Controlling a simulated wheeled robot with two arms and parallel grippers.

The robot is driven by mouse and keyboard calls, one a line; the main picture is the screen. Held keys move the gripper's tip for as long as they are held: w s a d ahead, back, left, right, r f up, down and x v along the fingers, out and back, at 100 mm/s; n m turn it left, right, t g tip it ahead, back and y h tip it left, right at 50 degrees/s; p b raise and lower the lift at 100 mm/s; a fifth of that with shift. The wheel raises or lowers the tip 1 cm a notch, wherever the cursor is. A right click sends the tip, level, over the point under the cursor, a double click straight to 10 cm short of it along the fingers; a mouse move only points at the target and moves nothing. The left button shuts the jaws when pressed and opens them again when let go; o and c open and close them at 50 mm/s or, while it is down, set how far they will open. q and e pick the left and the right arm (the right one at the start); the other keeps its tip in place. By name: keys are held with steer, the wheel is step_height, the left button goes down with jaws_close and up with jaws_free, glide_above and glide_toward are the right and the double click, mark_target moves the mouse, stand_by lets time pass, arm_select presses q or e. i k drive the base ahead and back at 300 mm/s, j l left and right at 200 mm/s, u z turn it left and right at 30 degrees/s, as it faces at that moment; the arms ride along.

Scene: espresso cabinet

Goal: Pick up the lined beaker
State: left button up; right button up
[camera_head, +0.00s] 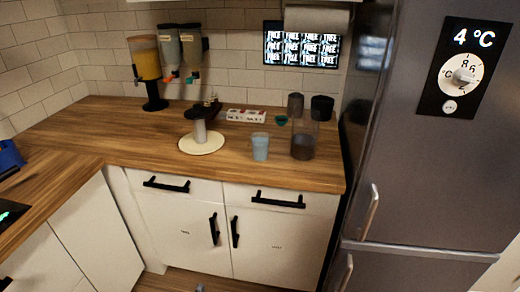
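A small light-blue beaker (260,147) stands upright near the front edge of the wooden counter. Any lines on it are too small to make out. A taller clear vessel with dark contents (303,146) stands just to its right, apart from it. I cannot tell for certain which of the two is the lined beaker. Neither of my grippers can be made out in the head view, and nothing is seen touching either vessel.
A round pale base with a grey post (201,144) stands left of the beaker. Dispensers (146,62) stand at the back. A tall fridge (430,150) bounds the right. The counter's left-middle is clear.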

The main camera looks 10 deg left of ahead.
mark_target(260, 148)
steer(key=i+j, duration=0.55)
steer(key=i, duration=0.25)
steer(key=i+j+u, duration=0.1)
steer(key=i+j, duration=0.2)
steer(key=i, duration=0.1)
